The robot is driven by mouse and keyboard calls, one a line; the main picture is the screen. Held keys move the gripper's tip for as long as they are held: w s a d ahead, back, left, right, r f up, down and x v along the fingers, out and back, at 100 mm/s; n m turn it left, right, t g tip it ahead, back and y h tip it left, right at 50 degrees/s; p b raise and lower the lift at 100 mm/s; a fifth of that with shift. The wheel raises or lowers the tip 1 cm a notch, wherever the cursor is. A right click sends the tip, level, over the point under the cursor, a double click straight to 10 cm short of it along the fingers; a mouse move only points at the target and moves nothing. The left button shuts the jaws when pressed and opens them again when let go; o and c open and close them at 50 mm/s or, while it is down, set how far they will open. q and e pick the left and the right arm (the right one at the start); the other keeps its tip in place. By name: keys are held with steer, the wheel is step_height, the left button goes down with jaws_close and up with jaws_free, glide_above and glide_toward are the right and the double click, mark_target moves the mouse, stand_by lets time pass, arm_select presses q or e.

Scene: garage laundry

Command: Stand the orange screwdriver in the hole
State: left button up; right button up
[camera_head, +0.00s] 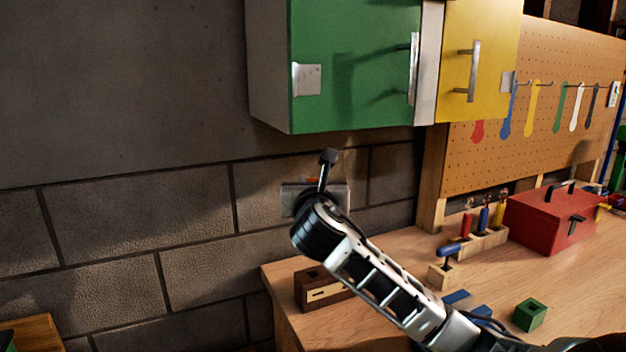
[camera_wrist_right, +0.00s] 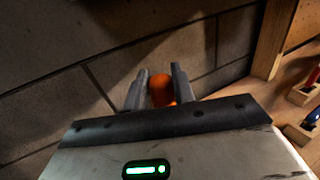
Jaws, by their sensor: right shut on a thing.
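My right gripper (camera_head: 325,168) is raised in front of the block wall, above the left end of the bench. In the right wrist view, its fingers (camera_wrist_right: 159,84) are shut on an orange piece, the rounded end of the orange screwdriver (camera_wrist_right: 162,88). In the head view only a sliver of orange (camera_head: 312,180) shows behind the gripper; the shaft and tip are hidden. A dark brown block (camera_head: 315,283) sits on the bench's left end, below my wrist and partly behind my arm. I cannot tell which hole the task means. My left gripper is not in view.
A wooden rack (camera_head: 486,242) holds several upright screwdrivers. A small block (camera_head: 441,278) with a blue-handled tool stands nearby, and a green block (camera_head: 530,315) with an opening sits at front. A red toolbox (camera_head: 548,228) is behind. A green cabinet (camera_head: 355,60) hangs above my gripper.

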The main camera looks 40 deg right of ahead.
steer(key=shift+f+b, duration=0.6)
steer(key=shift+f, duration=0.75)
steer(key=shift+f+b, duration=0.45)
steer(key=shift+f, duration=0.55)
steer(key=shift+f+b, duration=0.4)
steer(key=shift+f, duration=0.6)
steer(key=shift+f+b, duration=0.35)
steer(key=shift+f, duration=0.5)
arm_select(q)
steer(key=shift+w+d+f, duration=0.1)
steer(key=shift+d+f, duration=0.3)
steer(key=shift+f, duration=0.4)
arm_select(e)
steer(key=shift+f, duration=0.15)
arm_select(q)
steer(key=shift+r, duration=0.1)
arm_select(e)
steer(key=shift+f, duration=0.15)
